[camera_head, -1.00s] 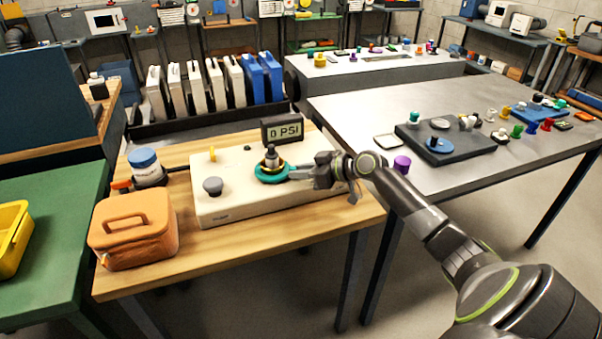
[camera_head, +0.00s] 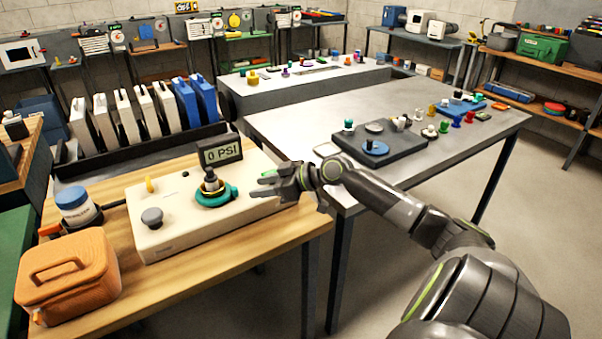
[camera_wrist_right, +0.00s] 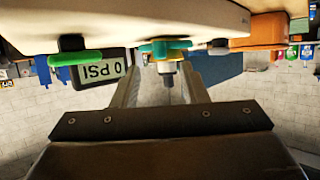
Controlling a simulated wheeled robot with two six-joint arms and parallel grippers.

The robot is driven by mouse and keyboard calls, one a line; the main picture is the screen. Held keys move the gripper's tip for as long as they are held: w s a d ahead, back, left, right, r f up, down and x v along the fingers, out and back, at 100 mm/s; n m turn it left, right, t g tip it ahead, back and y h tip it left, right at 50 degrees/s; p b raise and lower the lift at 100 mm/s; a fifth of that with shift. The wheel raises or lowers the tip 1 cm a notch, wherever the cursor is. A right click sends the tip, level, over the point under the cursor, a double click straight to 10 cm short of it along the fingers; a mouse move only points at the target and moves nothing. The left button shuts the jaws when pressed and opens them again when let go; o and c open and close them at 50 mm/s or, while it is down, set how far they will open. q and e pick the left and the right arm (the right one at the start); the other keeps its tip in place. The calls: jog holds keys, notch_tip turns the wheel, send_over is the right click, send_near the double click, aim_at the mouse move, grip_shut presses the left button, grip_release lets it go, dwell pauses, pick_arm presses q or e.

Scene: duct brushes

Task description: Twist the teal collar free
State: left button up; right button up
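The teal collar (camera_head: 217,196) sits around the dark and brass fitting (camera_head: 211,183) on top of the cream panel box (camera_head: 165,232). A display (camera_head: 220,152) behind it reads 0 PSI. My right gripper (camera_head: 259,187) is open and empty, to the right of the collar with a gap between them. In the right wrist view, which looks upside down, the teal collar (camera_wrist_right: 165,48) shows beyond and between the spread fingers (camera_wrist_right: 161,88). My left gripper is not in view.
The box has a grey knob (camera_head: 152,217) and a yellow lever (camera_head: 149,185). An orange case (camera_head: 68,278) and a blue-lidded jar (camera_head: 75,206) stand to its left on the wooden table (camera_head: 200,290). A grey table (camera_head: 300,135) with small parts stands to the right.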

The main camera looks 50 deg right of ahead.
jog(key=p+v, duration=0.3)
jog(key=v, duration=0.8)
dwell(0.3)
